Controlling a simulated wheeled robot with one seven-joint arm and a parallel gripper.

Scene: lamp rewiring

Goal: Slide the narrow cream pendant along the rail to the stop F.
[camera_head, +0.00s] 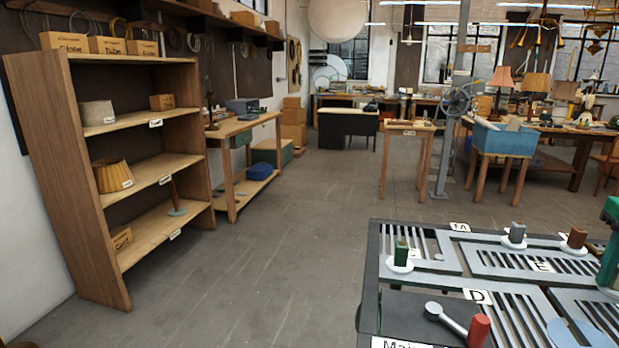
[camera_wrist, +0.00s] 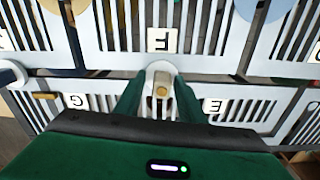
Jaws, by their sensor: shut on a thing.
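In the wrist view my gripper (camera_wrist: 160,98) points down at a slotted grey panel, its two green fingers either side of a small cream-tan piece (camera_wrist: 161,90) on a pale round base. I take this for the narrow cream pendant; the fingers are shut on it and hide its sides. The white label F (camera_wrist: 162,40) lies just above it in the picture, apart from the base. In the head view only a green part of my gripper shows at the right edge, and the pendant cannot be made out.
Label G (camera_wrist: 76,101) is left of the fingers and label E (camera_wrist: 215,105) right. In the head view the panel holds a green piece (camera_head: 401,254), a grey piece (camera_head: 517,234), a brown piece (camera_head: 577,238) and a red-ended handle (camera_head: 479,329). A shelf (camera_head: 140,200) stands left; floor between is clear.

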